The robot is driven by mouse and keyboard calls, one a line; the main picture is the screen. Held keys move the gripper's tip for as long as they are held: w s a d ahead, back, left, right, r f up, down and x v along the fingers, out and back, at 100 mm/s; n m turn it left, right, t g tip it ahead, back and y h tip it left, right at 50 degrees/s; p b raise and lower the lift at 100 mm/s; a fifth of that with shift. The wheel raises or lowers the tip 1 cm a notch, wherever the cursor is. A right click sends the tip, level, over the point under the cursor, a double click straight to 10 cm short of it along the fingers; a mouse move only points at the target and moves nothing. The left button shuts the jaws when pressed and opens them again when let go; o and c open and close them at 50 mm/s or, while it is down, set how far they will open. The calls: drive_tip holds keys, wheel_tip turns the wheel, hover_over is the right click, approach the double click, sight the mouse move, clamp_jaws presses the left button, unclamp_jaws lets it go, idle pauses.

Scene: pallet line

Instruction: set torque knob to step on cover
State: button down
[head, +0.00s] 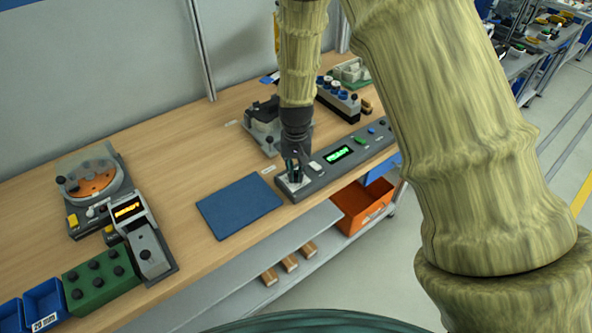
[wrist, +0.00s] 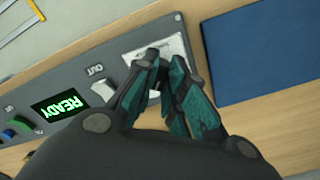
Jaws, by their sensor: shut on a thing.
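My gripper (head: 294,158) points down at the near left end of a grey control panel (head: 318,177). In the wrist view its teal-padded fingers (wrist: 160,66) come together over a white marked plate (wrist: 172,45) on that panel. They are shut on the torque knob there, which the fingers almost wholly hide. The knob's pointer and setting cannot be read. A round cover with an orange face (head: 92,180) sits in a grey fixture at the left of the bench; any marking on it is too small to read.
The panel has a green READY display (wrist: 62,105), a white OUT button (wrist: 103,90) and coloured buttons. A blue mat (head: 240,206) lies left of the panel. An amber-display unit (head: 145,250), green block (head: 98,280) and blue bins (head: 44,300) stand at left. Grey fixtures (head: 262,128) stand behind my gripper.

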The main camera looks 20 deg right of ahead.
sight(296, 174)
drive_tip(key=shift+w, duration=0.1)
idle(0.4)
drive_tip(key=c, duration=1.5)
unclamp_jaws()
wheel_tip(296, 174, up, 12)
drive_tip(key=shift+r, duration=0.1)
